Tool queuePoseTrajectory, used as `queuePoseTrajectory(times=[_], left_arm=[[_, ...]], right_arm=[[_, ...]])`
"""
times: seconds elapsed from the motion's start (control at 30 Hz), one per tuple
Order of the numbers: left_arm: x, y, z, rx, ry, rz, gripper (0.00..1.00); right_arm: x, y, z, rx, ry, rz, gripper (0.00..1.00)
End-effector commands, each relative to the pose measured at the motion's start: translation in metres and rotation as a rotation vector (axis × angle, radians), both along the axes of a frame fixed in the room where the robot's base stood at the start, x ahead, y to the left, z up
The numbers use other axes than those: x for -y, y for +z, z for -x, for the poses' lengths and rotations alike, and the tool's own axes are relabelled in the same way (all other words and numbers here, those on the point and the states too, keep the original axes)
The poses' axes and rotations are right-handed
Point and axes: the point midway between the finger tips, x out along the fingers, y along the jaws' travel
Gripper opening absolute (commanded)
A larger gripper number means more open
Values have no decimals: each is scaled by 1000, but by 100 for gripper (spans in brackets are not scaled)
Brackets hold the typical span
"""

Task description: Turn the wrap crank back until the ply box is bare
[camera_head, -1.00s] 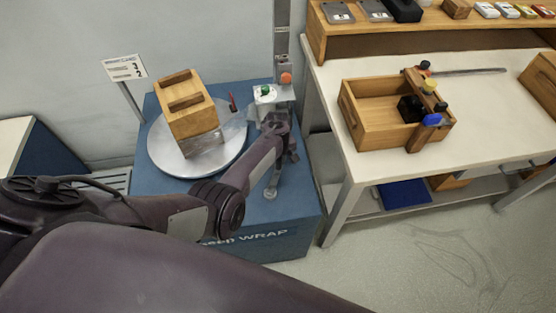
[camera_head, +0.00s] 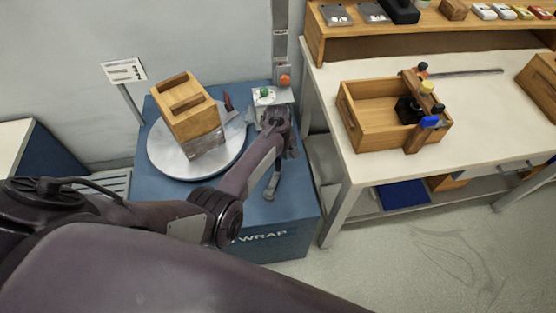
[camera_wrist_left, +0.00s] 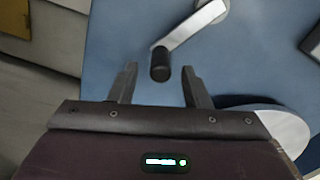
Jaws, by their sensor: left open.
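The ply box (camera_head: 184,112), pale wood with a handle bar across its open top, stands on the round grey turntable (camera_head: 165,160). Greyish clear film (camera_head: 206,146) covers its lower part; the upper part is bare wood. The wrap crank (camera_head: 271,185) is a grey arm on the blue machine top, right of the turntable. In the left wrist view, its black handle (camera_wrist_left: 160,65) lies just beyond and between the fingertips of my open left gripper (camera_wrist_left: 157,78), with no visible grip. In the head view that gripper (camera_head: 283,152) is over the crank, its fingers hard to make out. My right gripper is not in view.
A post with a red button (camera_head: 285,80) and a green-button box (camera_head: 264,92) stand behind the crank. A sign (camera_head: 124,70) rises at the back left. A workbench (camera_head: 480,110) with a wooden tote (camera_head: 365,135) stands to the right, across a narrow gap.

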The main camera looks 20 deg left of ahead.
Motion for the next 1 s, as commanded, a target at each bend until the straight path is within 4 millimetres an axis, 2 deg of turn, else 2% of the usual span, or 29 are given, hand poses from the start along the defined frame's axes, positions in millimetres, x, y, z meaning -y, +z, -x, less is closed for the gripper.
queuePoseTrajectory(times=[0.1, 0.3, 0.87, 1.0], left_arm=[[0, 22, 0, 3, -1, 0, 43], [1, 41, 0, 1, -2, 0, 43], [1, 42, 0, 0, -2, 0, 43], [-2, 42, 8, 13, -35, -5, 43]], right_arm=[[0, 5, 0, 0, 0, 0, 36], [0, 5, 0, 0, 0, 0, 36], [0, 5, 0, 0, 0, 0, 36], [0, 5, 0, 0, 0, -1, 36]])
